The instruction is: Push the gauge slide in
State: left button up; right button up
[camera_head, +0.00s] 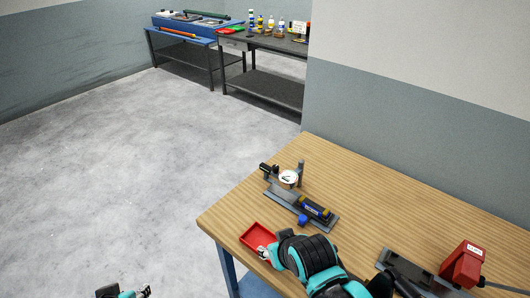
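The gauge fixture stands on the wooden table (390,215). It has a white round dial (288,178), a grey base plate (279,197) and a dark blue slide block (315,208) with yellowish parts on its right half. A bright blue knob (303,221) sits at the front edge of the fixture. My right gripper (264,253) is low at the table's front edge, by a red tray (251,233) and apart from the fixture. Its arm hides part of it. My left gripper (145,291) is at the bottom left, over the floor, away from the table. Both fingertips are too small to read.
A red box-like device (464,264) and a dark plate (402,265) are at the table's right front. A grey wall (400,130) borders the table behind. A dark bench (265,88) with bottles and a blue bench (180,50) stand far back. The floor on the left is clear.

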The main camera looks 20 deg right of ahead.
aim_at(303, 220)
jog(key=z, duration=1.25)
jog(key=j, duration=0.15)
